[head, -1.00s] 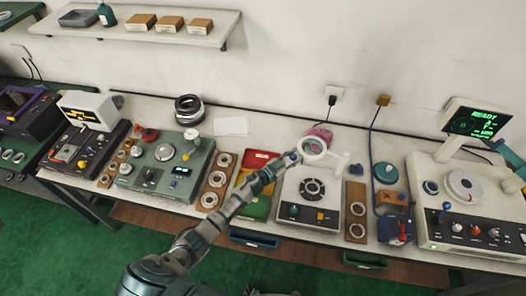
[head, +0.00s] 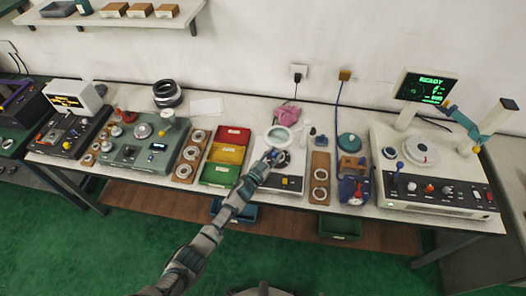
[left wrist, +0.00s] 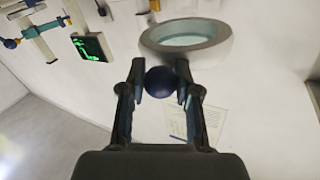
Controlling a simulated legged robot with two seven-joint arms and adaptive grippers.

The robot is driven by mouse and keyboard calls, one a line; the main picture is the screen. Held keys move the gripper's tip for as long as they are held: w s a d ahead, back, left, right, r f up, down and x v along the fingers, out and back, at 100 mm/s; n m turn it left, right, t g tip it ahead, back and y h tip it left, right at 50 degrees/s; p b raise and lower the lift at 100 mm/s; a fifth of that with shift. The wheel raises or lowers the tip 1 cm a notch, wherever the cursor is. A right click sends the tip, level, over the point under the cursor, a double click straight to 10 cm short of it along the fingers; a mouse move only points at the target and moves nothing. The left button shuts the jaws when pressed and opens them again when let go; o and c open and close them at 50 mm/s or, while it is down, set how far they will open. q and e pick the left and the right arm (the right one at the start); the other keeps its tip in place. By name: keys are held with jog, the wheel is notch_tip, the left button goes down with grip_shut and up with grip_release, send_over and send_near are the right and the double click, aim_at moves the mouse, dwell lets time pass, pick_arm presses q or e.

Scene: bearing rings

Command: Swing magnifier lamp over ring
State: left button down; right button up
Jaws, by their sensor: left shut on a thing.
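The magnifier lamp has a round white head with a pale green lens (head: 281,138). It stands over the rear part of a white station with a dark round plate (head: 284,160). In the left wrist view the lamp head (left wrist: 187,38) is just past my fingertips. My left gripper (head: 268,157) is shut on the lamp's dark blue ball knob (left wrist: 160,81), in front of the lens. My forearm and gripper hide part of the plate, so I cannot tell if a ring lies on it. My right gripper is not in view.
Red, yellow and green trays (head: 225,153) stand left of the station. Wooden boards with metal rings flank them, one on the left (head: 191,155) and one on the right (head: 320,178). A machine with a green READY screen (head: 426,88) stands at the right.

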pick_arm(q)
jog(key=shift+s+d+f, duration=0.3)
jog(key=shift+s+d, duration=0.4)
jog(key=shift+s, duration=0.05)
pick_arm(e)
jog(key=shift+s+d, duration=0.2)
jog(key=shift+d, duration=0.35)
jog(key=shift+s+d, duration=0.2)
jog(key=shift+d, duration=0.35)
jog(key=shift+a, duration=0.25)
pick_arm(q)
jog(key=c, duration=1.1)
grip_release()
jog(key=shift+o, duration=1.4)
jog(key=shift+d, duration=0.1)
jog(key=shift+w+d+r, duration=0.1)
jog(key=shift+w+r, duration=0.05)
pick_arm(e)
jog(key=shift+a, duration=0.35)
pick_arm(q)
jog(key=shift+r, duration=0.1)
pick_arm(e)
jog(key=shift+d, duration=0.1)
